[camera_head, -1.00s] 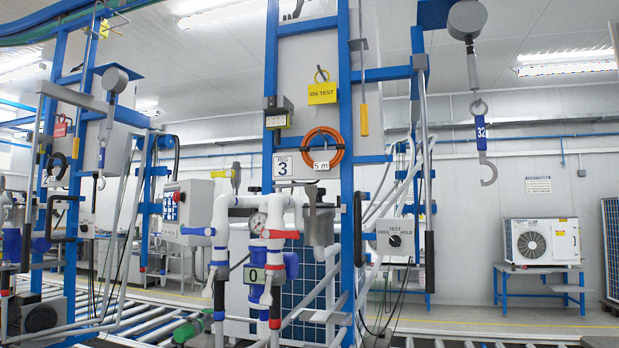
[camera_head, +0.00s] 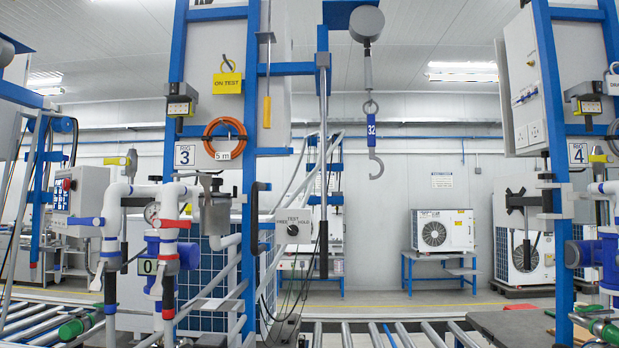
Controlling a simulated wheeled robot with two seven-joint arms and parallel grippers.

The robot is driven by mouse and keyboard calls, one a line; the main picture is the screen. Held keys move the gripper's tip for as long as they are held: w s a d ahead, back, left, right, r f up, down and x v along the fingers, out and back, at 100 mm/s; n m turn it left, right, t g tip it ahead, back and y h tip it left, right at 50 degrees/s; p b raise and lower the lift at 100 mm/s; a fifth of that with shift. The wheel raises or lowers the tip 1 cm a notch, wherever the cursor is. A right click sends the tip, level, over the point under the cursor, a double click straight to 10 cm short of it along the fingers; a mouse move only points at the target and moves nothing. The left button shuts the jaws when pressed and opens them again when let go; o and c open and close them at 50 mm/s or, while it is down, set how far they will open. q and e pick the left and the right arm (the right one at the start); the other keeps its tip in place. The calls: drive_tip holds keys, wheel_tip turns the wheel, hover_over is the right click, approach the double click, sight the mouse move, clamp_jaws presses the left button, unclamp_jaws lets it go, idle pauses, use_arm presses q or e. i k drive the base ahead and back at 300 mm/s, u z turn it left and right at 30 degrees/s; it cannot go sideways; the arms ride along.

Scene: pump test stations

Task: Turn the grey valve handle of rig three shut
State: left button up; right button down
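Rig three, marked by a "RIG 3" plate (camera_head: 184,155), stands left of centre on a blue frame. Its white pipes (camera_head: 112,205) carry a blue handle (camera_head: 85,221), a red handle (camera_head: 178,224) and a round gauge (camera_head: 152,212). A blue pump body (camera_head: 162,248) with a "0" tag (camera_head: 147,267) sits below. A thin greyish lever (camera_head: 135,257) shows between the pipes; I cannot tell for sure whether it is the grey valve handle, nor its exact angle. Neither of my grippers is in view.
A yellow "ON TEST" tag (camera_head: 227,83) and an orange hose coil (camera_head: 224,138) hang on rig three. A "TEST FREE/HOLD" switch box (camera_head: 293,226) sits to its right. A grey hook (camera_head: 376,168) hangs near centre. Rollers (camera_head: 390,335) run along the front. Rig four (camera_head: 577,152) stands right.

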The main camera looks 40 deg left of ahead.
sight(188, 175)
drive_tip(key=z, duration=0.7)
drive_tip(key=i, duration=0.55)
drive_tip(key=u, duration=1.85)
